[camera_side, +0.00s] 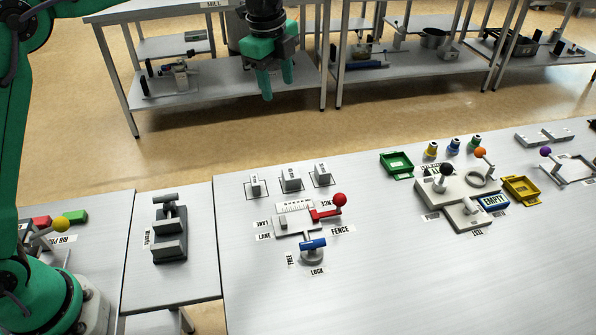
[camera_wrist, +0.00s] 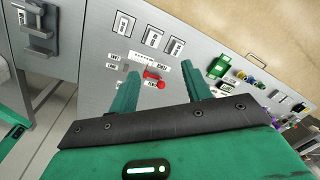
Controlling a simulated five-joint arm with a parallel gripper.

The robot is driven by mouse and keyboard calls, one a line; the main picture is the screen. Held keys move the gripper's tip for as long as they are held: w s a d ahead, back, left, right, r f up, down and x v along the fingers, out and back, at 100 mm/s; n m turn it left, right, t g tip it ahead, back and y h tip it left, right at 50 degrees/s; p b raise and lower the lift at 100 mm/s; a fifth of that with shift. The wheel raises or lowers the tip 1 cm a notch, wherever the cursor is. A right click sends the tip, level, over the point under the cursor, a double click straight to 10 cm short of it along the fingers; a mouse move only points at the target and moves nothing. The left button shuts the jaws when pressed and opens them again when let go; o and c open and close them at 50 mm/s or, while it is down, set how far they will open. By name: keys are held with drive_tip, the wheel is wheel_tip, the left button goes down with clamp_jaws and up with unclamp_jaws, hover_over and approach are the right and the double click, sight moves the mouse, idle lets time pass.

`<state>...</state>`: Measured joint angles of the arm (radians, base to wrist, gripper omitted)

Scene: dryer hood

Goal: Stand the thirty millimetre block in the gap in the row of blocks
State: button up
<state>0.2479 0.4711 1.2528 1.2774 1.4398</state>
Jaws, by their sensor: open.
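Three grey blocks stand in a row on outlined squares at the back of the table in the side view: a narrow left one (camera_side: 255,187), a wide middle one (camera_side: 290,181) and a right one (camera_side: 322,175). Their top labels are too small to read, so I cannot tell which is thirty millimetres. They also show in the wrist view: left (camera_wrist: 123,25), middle (camera_wrist: 152,38), right (camera_wrist: 176,47). In front is a grey lane fixture (camera_side: 295,229) with a scale and a small grey piece. My gripper (camera_side: 277,90) is open and empty, high above and behind the blocks.
The fixture has a red-knobbed fence lever (camera_side: 340,200) and a blue lock handle (camera_side: 312,244). Right are a green tray (camera_side: 396,165), a lever station (camera_side: 460,196) and a yellow tray (camera_side: 520,190). The front table is clear.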

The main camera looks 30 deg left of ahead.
drive_tip(key=s+a+r+n+t, duration=0.1)
drive_tip(key=s+a+r+n, duration=0.45)
drive_tip(key=s, duration=0.25)
drive_tip(key=s+a+f+n+t, duration=0.1)
drive_tip(key=s+a+f+n, duration=0.1)
drive_tip(key=s+n, duration=0.2)
drive_tip(key=s+a+f+n+t, duration=0.1)
drive_tip(key=s+n, duration=0.4)
drive_tip(key=s, duration=0.6)
drive_tip(key=s+a+f+n+t, duration=0.1)
drive_tip(key=s+a+f+n, duration=0.2)
drive_tip(key=s+a+n, duration=0.2)
drive_tip(key=s, duration=0.2)
drive_tip(key=shift+s+f, duration=0.2)
drive_tip(key=shift+s, duration=0.2)
